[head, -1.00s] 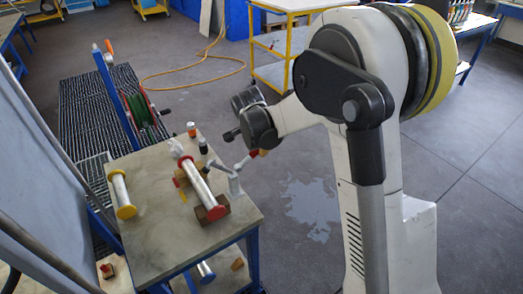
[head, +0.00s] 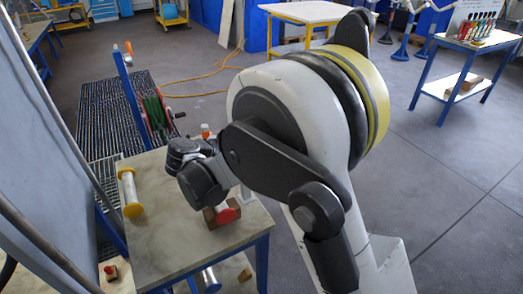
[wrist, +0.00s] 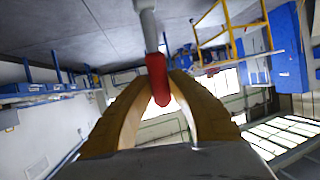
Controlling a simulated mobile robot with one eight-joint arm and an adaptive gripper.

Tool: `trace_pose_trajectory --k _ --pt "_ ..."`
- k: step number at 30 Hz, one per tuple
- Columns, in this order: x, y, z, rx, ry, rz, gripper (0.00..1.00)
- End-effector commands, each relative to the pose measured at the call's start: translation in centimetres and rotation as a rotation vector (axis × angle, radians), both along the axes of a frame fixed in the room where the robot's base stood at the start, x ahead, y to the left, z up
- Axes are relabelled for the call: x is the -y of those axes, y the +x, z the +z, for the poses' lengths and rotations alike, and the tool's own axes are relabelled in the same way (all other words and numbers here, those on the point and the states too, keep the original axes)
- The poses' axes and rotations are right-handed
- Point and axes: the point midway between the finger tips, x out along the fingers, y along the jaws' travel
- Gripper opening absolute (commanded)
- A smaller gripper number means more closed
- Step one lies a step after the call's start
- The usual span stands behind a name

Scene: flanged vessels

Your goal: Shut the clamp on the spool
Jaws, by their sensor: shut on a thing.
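The spool with red flanges (head: 228,215) lies on the table in a wooden cradle (head: 210,218). My arm covers most of it in the head view. A pale part of the clamp (head: 246,196) shows to the right of the spool, and the rest is hidden. In the wrist view the clamp's grey lever (wrist: 148,25) ends in a red grip (wrist: 157,78). My gripper (wrist: 160,82) has its tan fingers closed around this red grip. In the head view my gripper is hidden behind my wrist. I cannot see how the clamp sits against the spool.
A spool with yellow ends (head: 130,192) lies on the table (head: 165,255) at the left. A hose reel (head: 155,112) stands behind the table. A grey panel (head: 50,150) rises close on the left. Open floor (head: 440,180) lies to the right.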

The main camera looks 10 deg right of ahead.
Motion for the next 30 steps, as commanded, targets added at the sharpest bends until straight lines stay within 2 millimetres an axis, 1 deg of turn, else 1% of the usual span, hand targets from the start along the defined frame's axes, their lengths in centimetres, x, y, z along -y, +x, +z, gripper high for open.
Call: trace_pose_trajectory --k 1,9,23,24,26,27,30 --pt "-0.37 0.00 -0.28 0.006 -0.020 0.004 0.00" --pt "-0.97 -0.27 0.00 0.028 -0.090 0.003 0.00" --pt "-1.06 -0.29 0.11 0.032 -0.103 0.003 0.00" --pt "-1.06 -0.29 0.11 0.032 -0.103 0.003 0.23" --pt "-1.05 -0.30 0.09 0.032 -0.103 0.001 0.42" --pt "-1.04 -0.30 0.10 0.032 -0.103 0.001 0.44" --pt "-1.03 -0.31 0.11 0.032 -0.103 0.001 0.44"
